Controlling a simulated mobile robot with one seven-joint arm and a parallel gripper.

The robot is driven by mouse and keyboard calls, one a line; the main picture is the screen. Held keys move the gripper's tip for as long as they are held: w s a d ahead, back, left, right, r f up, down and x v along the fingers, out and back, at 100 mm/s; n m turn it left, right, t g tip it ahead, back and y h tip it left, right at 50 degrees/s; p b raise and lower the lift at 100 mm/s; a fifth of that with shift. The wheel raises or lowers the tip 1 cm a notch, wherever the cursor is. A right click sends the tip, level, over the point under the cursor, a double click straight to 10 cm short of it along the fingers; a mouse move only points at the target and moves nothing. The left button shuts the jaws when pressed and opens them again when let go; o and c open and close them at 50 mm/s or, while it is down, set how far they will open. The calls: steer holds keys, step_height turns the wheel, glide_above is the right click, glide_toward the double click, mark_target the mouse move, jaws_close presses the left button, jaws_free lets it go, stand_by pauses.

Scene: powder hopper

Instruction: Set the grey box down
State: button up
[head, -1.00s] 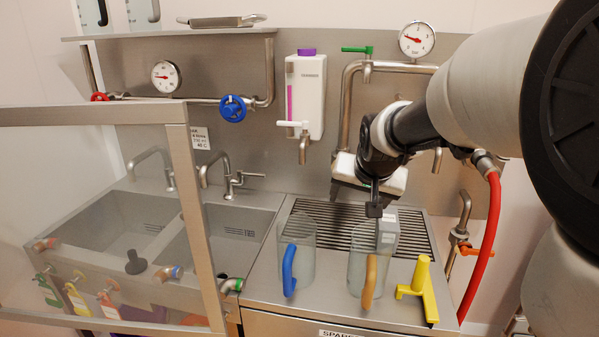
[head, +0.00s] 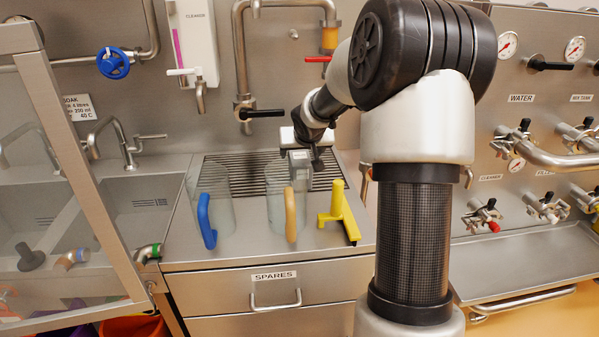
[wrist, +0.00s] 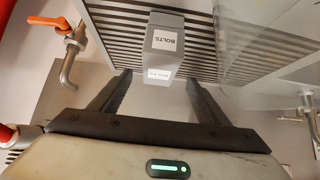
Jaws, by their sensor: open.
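The grey box (head: 300,163) stands on the slatted drain grille behind the jug with the orange handle, which partly hides its lower part. In the wrist view the grey box (wrist: 178,27) shows a white label reading BOLTS and a second, smaller label. My gripper (head: 305,157) is open at the box. In the wrist view the two fingers of my gripper (wrist: 158,77) are spread wide, with the near end of the box between their tips and a gap on each side.
Sinks behind a clear panel lie left. The drain grille (head: 252,176) has bare slats left of the box.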

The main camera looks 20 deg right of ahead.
mark_target(300, 154)
steer(key=shift+b+x, duration=0.4)
steer(key=shift+x, duration=2.65)
steer(key=shift+d+r, duration=0.1)
steer(key=c, duration=1.4)
steer(key=shift+c, duration=0.2)
steer(key=shift+r, duration=0.15)
steer(key=shift+r, duration=0.25)
step_height(300, 154, up, 3)
steer(key=shift+p, duration=0.75)
steer(key=s+d+p, duration=0.1)
steer(key=s+d, duration=0.2)
steer(key=d, duration=0.5)
steer(key=s+d+p, duration=0.2)
steer(key=s+d, duration=0.1)
steer(key=d, duration=0.6)
